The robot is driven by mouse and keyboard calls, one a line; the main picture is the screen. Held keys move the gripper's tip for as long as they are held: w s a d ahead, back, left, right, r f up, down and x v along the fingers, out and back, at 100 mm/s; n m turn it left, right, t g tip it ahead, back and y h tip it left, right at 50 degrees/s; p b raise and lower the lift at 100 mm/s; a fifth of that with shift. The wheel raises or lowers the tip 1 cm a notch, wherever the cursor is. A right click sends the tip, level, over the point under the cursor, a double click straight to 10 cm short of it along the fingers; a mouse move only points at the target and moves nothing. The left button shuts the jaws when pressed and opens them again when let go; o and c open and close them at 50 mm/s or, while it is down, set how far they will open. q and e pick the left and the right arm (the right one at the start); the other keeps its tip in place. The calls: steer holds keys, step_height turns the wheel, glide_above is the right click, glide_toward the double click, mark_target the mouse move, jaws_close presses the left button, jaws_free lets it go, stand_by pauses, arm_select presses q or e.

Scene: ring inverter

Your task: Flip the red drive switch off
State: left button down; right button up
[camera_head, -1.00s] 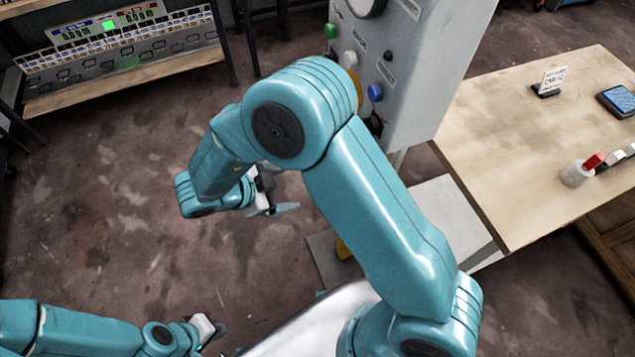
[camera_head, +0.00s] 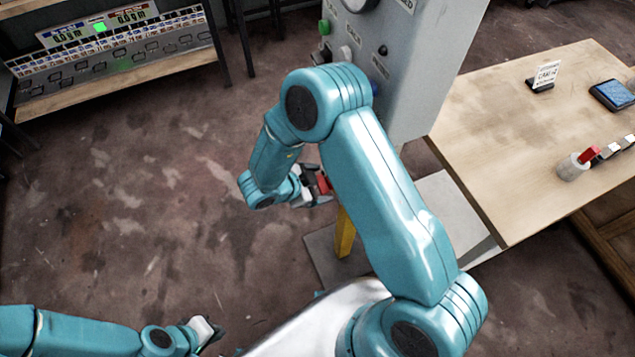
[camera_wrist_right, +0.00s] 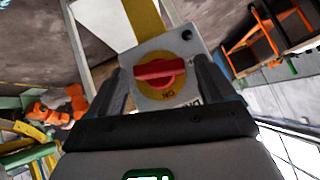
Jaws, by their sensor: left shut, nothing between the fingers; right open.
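The red drive switch (camera_wrist_right: 160,73) is a red handle on a yellow disc, set in a grey box (camera_wrist_right: 189,44). In the right wrist view the handle lies roughly crosswise, and "ON" is printed below it. My right gripper (camera_wrist_right: 166,80) is open, with one finger on each side of the switch in that view; I cannot tell whether it touches. In the head view a bit of red (camera_head: 323,183) shows beside my right gripper (camera_head: 312,194), partly hidden by my arm. My left gripper (camera_head: 210,331) is shut and empty at the bottom left.
A grey control panel (camera_head: 420,60) with buttons stands behind my right arm. A yellow post (camera_head: 344,232) stands below it. A wooden table (camera_head: 500,150) on the right bears a sign (camera_head: 545,75) and a tablet (camera_head: 612,95). The floor at left is clear.

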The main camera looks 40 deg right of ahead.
steer(key=c, duration=1.1)
steer(key=shift+o, duration=0.2)
steer(key=r+g+p, duration=0.1)
steer(key=p, duration=0.2)
steer(key=shift+w+n+p, duration=0.15)
steer(key=shift+n+p, duration=0.25)
steer(key=shift+w+f+n+g+y+p, duration=0.1)
steer(key=shift+f+n+g+y+p, duration=0.3)
steer(key=shift+g, duration=0.3)
steer(key=o, duration=1.1)
steer(key=shift+c, duration=0.2)
steer(key=b+v, duration=0.1)
steer(key=v, duration=1.5)
